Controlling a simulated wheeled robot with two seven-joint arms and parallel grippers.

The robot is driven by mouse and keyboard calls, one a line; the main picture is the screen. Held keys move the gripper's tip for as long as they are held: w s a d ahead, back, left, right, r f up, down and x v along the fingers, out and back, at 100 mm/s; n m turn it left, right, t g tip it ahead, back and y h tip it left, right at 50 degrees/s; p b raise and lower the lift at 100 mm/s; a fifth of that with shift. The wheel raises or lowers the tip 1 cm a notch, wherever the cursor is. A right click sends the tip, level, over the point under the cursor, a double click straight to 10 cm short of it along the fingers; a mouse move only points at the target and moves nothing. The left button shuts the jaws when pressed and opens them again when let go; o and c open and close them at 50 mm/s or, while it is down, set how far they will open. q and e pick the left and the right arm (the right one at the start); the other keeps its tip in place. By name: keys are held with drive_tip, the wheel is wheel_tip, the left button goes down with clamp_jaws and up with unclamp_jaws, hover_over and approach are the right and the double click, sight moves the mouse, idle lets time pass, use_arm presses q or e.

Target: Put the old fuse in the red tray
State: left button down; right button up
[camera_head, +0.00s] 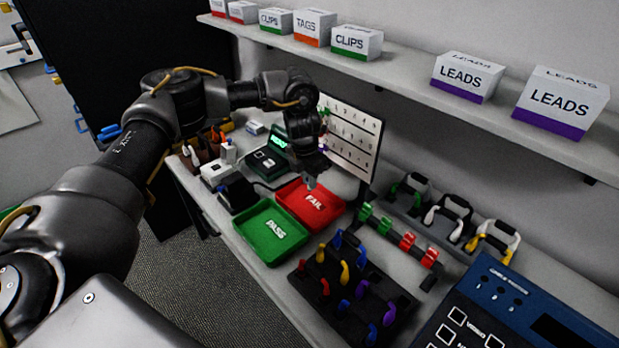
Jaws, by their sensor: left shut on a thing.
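The red tray (294,193), marked FAIL, lies on the bench beside the green tray (255,230), marked PASS. My left arm reaches in from the left, and my left gripper (311,178) points down over the back part of the red tray. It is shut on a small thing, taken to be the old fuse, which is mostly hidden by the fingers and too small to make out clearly. I cannot tell whether it touches the tray floor. My right gripper is not in view.
Behind the red tray stand a dark green device (268,162) and a white panel (352,140). A dark rack (340,290) with coloured cable clips stands in front right. A blue-topped box (500,300) is at the lower right. A shelf (420,85) with labelled boxes runs above.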

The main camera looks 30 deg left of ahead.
sight(309, 190)
use_arm(q)
wheel_tip(309, 190, down, 3)
drive_tip(key=shift+f+b, duration=0.2)
drive_tip(key=shift+b, duration=0.95)
drive_tip(key=shift+f, duration=0.65)
drive_tip(key=shift+f+b, duration=0.5)
drive_tip(key=shift+f, duration=0.4)
idle(1.2)
drive_tip(key=c, duration=0.8)
unclamp_jaws()
drive_tip(key=shift+o, duration=0.2)
drive_tip(key=shift+r, duration=0.2)
drive_tip(key=shift+r+p, duration=2.95)
drive_tip(key=shift+r, duration=0.9)
